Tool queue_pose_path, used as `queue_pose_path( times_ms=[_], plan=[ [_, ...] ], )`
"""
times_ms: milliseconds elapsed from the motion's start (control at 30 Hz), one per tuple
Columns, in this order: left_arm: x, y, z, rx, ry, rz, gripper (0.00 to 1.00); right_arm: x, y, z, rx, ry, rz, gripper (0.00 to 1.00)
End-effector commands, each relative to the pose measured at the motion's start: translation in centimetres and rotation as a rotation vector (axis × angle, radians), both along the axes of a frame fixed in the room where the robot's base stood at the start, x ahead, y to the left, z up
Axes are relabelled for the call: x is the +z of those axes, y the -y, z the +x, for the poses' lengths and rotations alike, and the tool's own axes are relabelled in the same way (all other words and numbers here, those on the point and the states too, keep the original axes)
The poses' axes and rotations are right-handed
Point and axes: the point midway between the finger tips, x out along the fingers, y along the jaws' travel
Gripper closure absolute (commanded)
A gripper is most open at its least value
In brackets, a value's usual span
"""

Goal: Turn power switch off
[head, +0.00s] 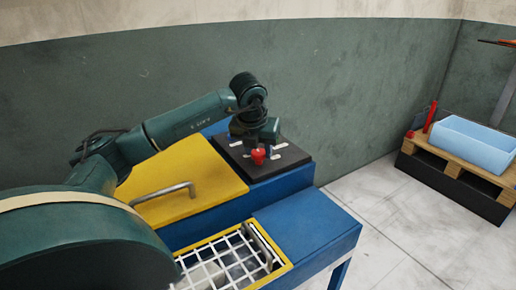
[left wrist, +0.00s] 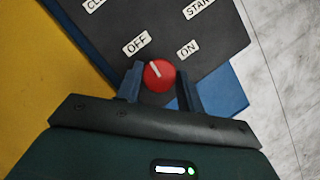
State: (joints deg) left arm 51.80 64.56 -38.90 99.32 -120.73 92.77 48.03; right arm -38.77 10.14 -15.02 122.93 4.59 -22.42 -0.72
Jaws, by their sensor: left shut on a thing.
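The power switch is a red round knob on a black panel, seen in the left wrist view (left wrist: 159,75) and in the head view (head: 258,156). Its white line points up and left, toward the OFF label (left wrist: 136,43). The ON label (left wrist: 188,49) is up and right of the knob. My left gripper (left wrist: 160,71) is shut on the knob, with one finger on each side of it. It reaches down onto the panel from above in the head view (head: 262,150). My right gripper is not in view.
The black panel (head: 292,158) sits on a blue machine (head: 310,225) with a yellow lid (head: 205,190) and metal handle. A white grid (head: 215,268) in a yellow frame is in front. A light blue bin (head: 475,143) stands on a pallet at right. Labels CL... and START are partly cut off.

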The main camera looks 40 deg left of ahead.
Motion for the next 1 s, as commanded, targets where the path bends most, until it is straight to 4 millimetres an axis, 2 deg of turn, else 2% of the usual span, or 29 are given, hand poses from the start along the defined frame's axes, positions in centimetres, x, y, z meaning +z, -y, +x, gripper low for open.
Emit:
queue_pose_path(
  times_ms=[300,700,733,1000],
  plan=[
    [0.05,0.03,0.04,0.07,0.0,0.0,0.85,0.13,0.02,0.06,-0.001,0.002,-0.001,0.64],
    [0.04,0.02,0.04,0.076,0.001,-0.001,0.85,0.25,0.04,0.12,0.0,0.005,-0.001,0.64],
    [0.04,0.02,0.04,0.076,0.001,-0.001,0.61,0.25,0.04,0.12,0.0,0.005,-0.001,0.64],
    [0.02,0.03,0.03,0.074,0.0,-0.001,0.41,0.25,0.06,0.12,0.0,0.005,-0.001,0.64]
  ],
)
